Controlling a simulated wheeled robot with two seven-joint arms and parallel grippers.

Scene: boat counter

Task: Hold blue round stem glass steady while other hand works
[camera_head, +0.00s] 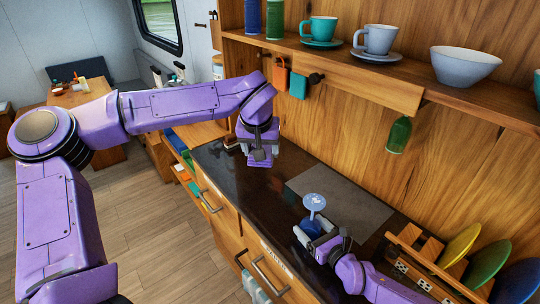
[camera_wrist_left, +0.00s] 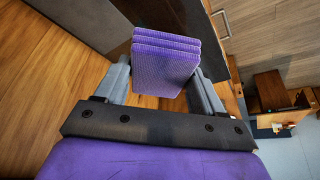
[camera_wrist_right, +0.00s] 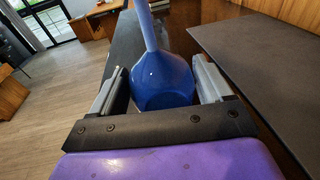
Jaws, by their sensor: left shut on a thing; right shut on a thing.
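The blue round stem glass (camera_head: 312,226) is upside down over the dark counter, its round foot on top and its bowl below. My right gripper (camera_head: 317,241) is shut around the bowl. In the right wrist view the blue bowl (camera_wrist_right: 162,80) sits between both fingers, with the stem rising from it; its rim is hidden. My left gripper (camera_head: 260,148) is farther back along the counter. It is shut on a purple ribbed stack (camera_wrist_left: 166,62), which looks like several folded layers, held between the fingers in the left wrist view.
A grey mat (camera_head: 340,203) lies behind the glass. A wooden rack (camera_head: 425,262) with coloured plates stands at right. A shelf (camera_head: 340,50) with cups and a bowl (camera_head: 465,66) runs above; a green bottle-like item (camera_head: 399,135) hangs beneath. Dark counter between the grippers is clear.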

